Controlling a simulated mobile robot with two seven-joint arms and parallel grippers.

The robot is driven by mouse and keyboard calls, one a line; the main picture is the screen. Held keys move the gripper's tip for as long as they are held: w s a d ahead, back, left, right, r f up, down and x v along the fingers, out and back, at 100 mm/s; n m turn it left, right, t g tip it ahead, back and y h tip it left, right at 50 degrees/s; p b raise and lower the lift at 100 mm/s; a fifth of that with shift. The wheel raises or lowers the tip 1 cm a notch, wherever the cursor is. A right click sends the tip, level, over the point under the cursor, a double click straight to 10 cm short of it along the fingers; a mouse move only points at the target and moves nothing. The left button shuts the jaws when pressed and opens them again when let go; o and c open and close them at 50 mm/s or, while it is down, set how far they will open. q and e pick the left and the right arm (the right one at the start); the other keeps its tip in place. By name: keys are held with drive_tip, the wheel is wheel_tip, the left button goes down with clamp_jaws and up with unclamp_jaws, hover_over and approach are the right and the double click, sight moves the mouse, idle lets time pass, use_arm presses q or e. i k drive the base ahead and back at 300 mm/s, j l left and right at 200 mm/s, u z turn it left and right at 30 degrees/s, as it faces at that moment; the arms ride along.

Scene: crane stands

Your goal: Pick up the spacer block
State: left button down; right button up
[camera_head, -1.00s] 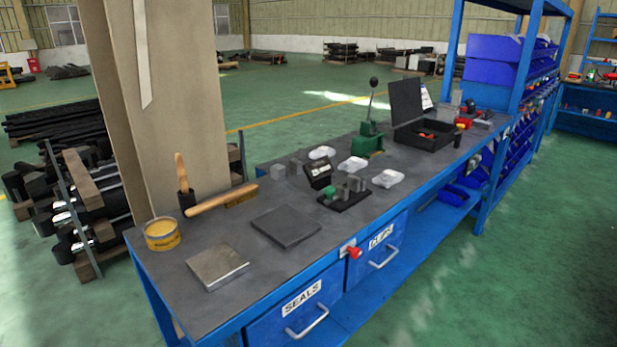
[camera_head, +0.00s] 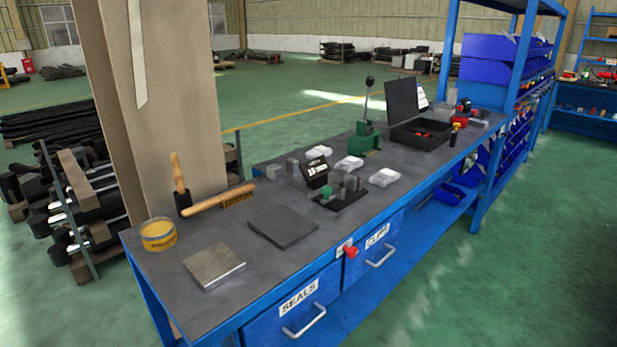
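A flat, bright metal plate (camera_head: 213,266) lies near the bench's left end. A dark flat pad (camera_head: 283,227) lies to its right. A black fixture (camera_head: 341,197) holding grey pieces and a green knob stands near the front edge. Neither of my grippers is in view.
The blue workbench (camera_head: 200,310) has a yellow tin (camera_head: 158,235), a wooden-handled brush (camera_head: 218,198), clear packets (camera_head: 384,178), a green lever press (camera_head: 364,140) and an open black case (camera_head: 420,134). A beige column (camera_head: 165,110) stands behind it. Green floor (camera_head: 520,270) is free in front.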

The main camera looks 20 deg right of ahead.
sight(350, 181)
drive_tip(key=i+l+z, duration=0.1)
drive_tip(key=l, duration=0.35)
drive_tip(key=i+l, duration=0.2)
drive_tip(key=l, duration=0.2)
drive_tip(key=i+l+z, duration=0.15)
drive_tip(key=l, duration=0.3)
drive_tip(key=i+l, duration=0.15)
drive_tip(key=l, duration=0.25)
drive_tip(key=i+l+z, duration=0.15)
drive_tip(key=l, duration=0.25)
